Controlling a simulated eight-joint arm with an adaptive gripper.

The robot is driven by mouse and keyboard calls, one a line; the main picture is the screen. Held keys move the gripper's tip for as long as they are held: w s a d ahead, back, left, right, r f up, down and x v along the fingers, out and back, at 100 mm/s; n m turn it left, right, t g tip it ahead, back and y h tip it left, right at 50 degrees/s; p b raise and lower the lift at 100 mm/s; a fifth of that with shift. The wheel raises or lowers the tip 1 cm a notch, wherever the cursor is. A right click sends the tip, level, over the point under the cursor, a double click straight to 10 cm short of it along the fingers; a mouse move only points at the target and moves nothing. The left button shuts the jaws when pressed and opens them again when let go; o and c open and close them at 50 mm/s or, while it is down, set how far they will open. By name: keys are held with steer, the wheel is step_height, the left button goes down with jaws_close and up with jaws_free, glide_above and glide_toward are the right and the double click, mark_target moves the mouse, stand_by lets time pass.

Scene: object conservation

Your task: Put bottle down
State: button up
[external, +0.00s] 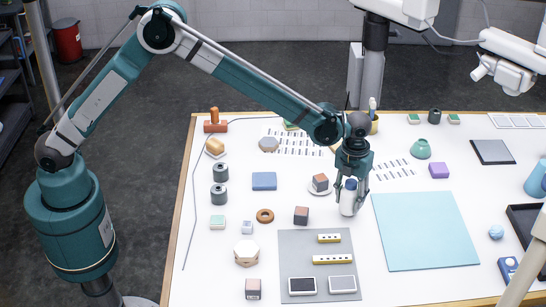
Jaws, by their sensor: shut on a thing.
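The bottle (348,204) is whitish with a dark blue part near its top, and it stands upright. My gripper (350,188) points down from above and is shut on the upper part of the bottle. The bottle is over the white table (240,290), between a small saucer with a cube on it and the light blue mat (425,230). I cannot tell whether its base touches the table top.
The saucer with a brown cube (320,183) is close on the left. A grey mat (290,255) with several flat parts lies in front. The light blue mat is bare.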

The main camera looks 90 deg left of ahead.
mark_target(351, 182)
steer(key=shift+f, duration=1.1)
steer(key=shift+f, duration=0.15)
steer(key=o, duration=1)
steer(key=shift+c, duration=0.2)
steer(key=shift+r, duration=0.2)
step_height(351, 182, up, 12)
steer(key=shift+f+b, duration=0.1)
steer(key=shift+b, duration=0.3)
